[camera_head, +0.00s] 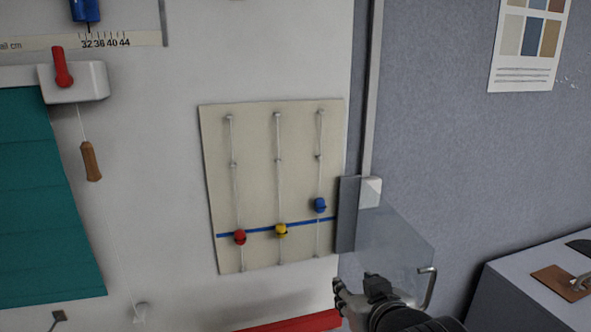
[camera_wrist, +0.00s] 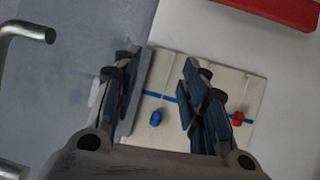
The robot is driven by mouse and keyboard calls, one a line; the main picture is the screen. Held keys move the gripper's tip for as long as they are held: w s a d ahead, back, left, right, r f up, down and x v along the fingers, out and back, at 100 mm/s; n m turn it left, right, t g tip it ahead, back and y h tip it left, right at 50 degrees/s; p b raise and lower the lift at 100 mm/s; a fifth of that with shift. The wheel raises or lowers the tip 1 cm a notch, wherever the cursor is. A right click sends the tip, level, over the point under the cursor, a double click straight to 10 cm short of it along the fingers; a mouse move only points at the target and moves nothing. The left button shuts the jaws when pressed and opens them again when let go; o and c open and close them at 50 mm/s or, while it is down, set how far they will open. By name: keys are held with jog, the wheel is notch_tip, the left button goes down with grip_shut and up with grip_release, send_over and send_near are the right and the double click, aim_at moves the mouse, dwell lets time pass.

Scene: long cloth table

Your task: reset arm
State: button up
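My gripper (camera_head: 354,292) is in the lower middle of the head view, in front of the wall and below right of a beige board. In the wrist view its two fingers (camera_wrist: 160,88) stand apart with a gap between them, and nothing is held there. The board shows through that gap. My arm comes in from the bottom edge of the head view.
The beige board (camera_head: 262,170) carries red (camera_head: 239,237), yellow (camera_head: 281,231) and blue (camera_head: 319,205) sliders. A clear panel (camera_head: 400,248) with a metal handle (camera_head: 429,285) is close beside my gripper. A red bar (camera_head: 290,323) lies below; a grey surface (camera_head: 530,280) is right.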

jog(key=s+d+f+m+g, duration=0.1)
jog(key=s+f+g, duration=0.1)
jog(key=s, duration=0.8)
jog(key=s+d+f+m+g+h, duration=0.1)
jog(key=s+g, duration=0.4)
jog(key=s, duration=0.6)
jog(key=shift+s+d+f+g, duration=0.15)
jog(key=shift+d+f+g, duration=0.15)
jog(key=shift+d+f, duration=0.2)
